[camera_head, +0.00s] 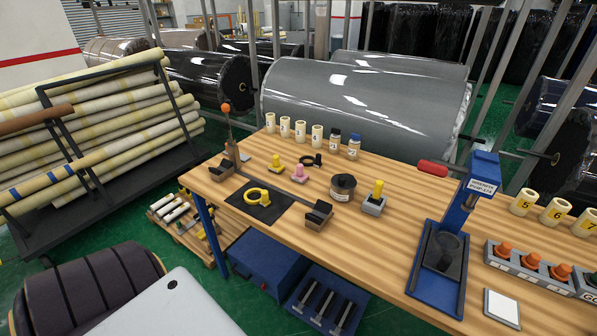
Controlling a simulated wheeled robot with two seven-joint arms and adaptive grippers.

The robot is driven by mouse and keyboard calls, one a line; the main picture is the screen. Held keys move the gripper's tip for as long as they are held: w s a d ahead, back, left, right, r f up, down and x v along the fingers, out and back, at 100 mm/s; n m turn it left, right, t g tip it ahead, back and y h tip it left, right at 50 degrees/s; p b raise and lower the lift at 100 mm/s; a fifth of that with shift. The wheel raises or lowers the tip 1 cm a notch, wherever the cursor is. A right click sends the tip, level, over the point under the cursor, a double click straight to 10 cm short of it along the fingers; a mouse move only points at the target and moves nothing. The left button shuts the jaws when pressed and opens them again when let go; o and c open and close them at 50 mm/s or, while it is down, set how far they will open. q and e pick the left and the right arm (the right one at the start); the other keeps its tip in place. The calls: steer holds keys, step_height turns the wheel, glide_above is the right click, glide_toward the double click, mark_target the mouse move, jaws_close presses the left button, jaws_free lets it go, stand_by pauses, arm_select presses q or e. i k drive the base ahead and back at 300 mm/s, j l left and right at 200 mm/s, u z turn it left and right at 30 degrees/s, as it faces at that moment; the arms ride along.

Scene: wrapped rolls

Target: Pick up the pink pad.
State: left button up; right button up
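The pink pad (300,175) is a small pink piece with a raised knob on top. It stands upright on the wooden workbench (390,240), left of the middle of the view. A similar yellow piece (277,164) stands just to its left, and a black ring (311,160) lies close behind it. A long dark bar with a block at each end runs in front of it. Neither of my grippers is in view, and nothing touches the pink pad from above.
A lever with an orange knob (226,112) rises at the bench's left. A black mat with a yellow ring (263,196) lies in front. A dark round tin (343,187) and a blue press (452,230) stand to the right. Numbered cream rolls (285,126) line the back.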

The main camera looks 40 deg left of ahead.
mark_target(298, 177)
steer(key=j+z, duration=0.1)
steer(key=j, duration=0.75)
steer(key=k+j+z, duration=0.15)
steer(key=j, duration=0.65)
